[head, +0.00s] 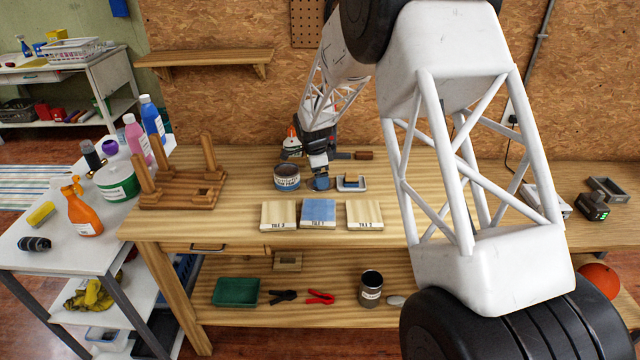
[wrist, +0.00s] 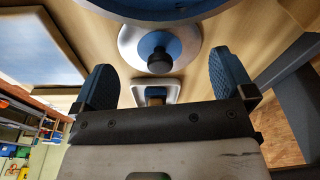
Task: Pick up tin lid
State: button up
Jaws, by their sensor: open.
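The tin lid (wrist: 190,48) is a round metal disc with a blue centre and a black knob. It lies on the wooden workbench in the wrist view, just beyond my fingertips. In the head view, my gripper (head: 319,174) is low over the bench and largely hides the lid. My gripper (wrist: 165,84) is open, with its two blue pads spread apart and nothing between them. The knob shows between and slightly beyond the pads. The open tin (head: 287,184) stands just left of my gripper, with a blue-and-white label.
Three tile boards, one (head: 318,214) blue, lie in front on the workbench (head: 235,219). A small white-rimmed holder (head: 351,184) is close on the right. A white-and-orange bottle (head: 291,147) stands behind. A wooden peg rack (head: 180,196) stands left.

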jog(key=shift+d+f, duration=0.1)
jog(key=shift+f, duration=0.8)
jog(key=shift+f, duration=0.1)
jog(key=c, duration=1.8)
